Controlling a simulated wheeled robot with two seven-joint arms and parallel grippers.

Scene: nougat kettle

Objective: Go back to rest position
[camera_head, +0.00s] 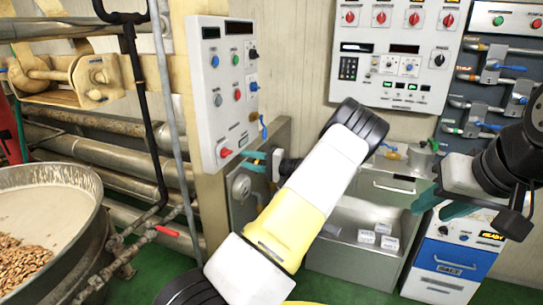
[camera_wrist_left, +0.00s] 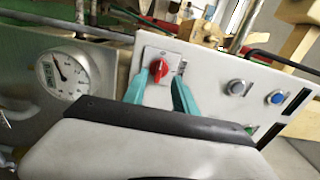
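My left gripper (camera_head: 249,161) is beside the lower right edge of the grey control panel (camera_head: 212,110) in the head view. In the left wrist view its two teal fingers (camera_wrist_left: 160,78) are apart, with the red rotary switch (camera_wrist_left: 158,68) showing between their tips. I cannot tell whether they touch it. The red switch (camera_head: 226,152) also shows low on the panel in the head view. My right gripper (camera_head: 428,207) is at the right of the head view, in front of the blue and white cabinet (camera_head: 457,257). Its teal fingers are apart with nothing between them.
A large kettle (camera_head: 75,245) with nuts stands at the left beside pipes. A pressure gauge (camera_wrist_left: 62,73) sits left of the switch in the wrist view. An open drawer (camera_head: 345,245) with white boxes is beyond my left arm. A wall panel (camera_head: 392,60) hangs behind.

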